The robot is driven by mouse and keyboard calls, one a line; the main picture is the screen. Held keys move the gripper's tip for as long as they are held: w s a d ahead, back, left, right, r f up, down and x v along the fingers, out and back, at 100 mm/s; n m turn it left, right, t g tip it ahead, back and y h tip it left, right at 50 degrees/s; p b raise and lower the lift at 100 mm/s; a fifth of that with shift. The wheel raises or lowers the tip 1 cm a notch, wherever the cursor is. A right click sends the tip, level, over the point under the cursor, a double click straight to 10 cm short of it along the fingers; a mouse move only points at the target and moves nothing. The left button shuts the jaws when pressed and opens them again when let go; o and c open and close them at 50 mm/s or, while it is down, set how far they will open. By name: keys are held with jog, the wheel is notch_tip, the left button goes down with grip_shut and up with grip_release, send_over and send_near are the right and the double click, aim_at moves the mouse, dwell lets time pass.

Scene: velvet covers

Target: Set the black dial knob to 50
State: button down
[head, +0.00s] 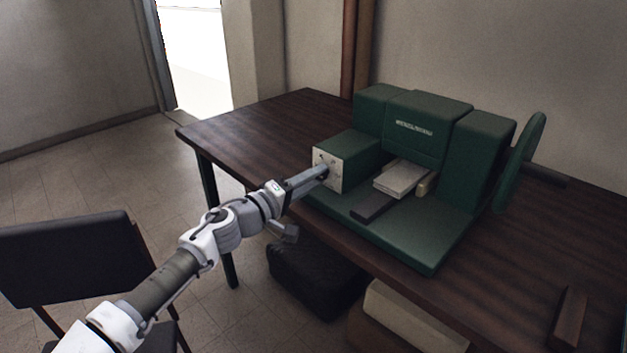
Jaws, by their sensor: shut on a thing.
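A green machine (449,240) with several upright blocks stands on the dark wooden table. Its left block carries a white dial plate (334,157) with small dark marks. My gripper (322,170) reaches in from the lower left and its tips are at the middle of this plate. It is shut on the black dial knob, which the fingers hide almost fully. The knob's pointer and the number it stands at are too small and too covered to read.
The table (262,125) is bare at its back left. A hand wheel (521,158) stands on the machine's right side. A dark block (570,318) lies at the table's front right. A black chair (70,255) is at left; a black case (315,280) and a pale box (412,318) are below the table.

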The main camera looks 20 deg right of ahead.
jog(key=shift+m, duration=1)
jog(key=c, duration=0.5)
grip_release()
jog(key=p+v, duration=0.2)
jog(key=v, duration=1.5)
jog(key=shift+a, duration=0.2)
